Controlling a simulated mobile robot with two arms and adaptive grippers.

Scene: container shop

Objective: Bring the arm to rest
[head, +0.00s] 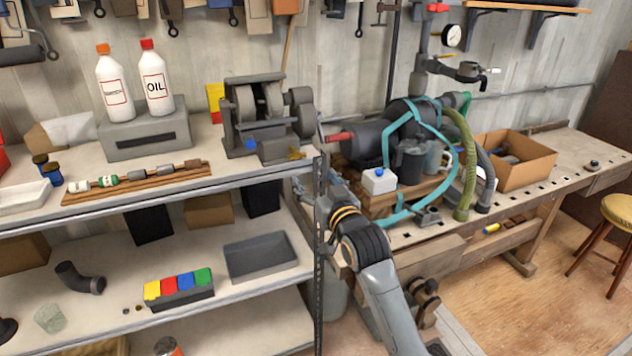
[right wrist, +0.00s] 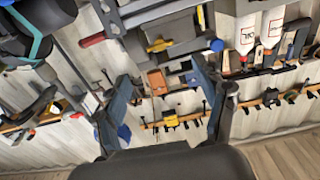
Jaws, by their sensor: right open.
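My right arm (head: 378,280) rises from the bottom of the head view, between the shelf unit and the workbench. My right gripper (head: 322,180) is at its upper end, beside the shelf's right corner post. In the head view I cannot tell whether it touches the post. In the right wrist view the two dark fingers of the right gripper (right wrist: 160,80) stand wide apart with nothing held between them. My left gripper is in neither view.
The metal shelf (head: 222,178) holds a bench grinder (head: 265,110), two bottles and a grey tray (head: 260,257). The workbench (head: 560,160) carries a pump with hoses (head: 405,130) and a cardboard box (head: 530,165). A stool (head: 618,210) stands right.

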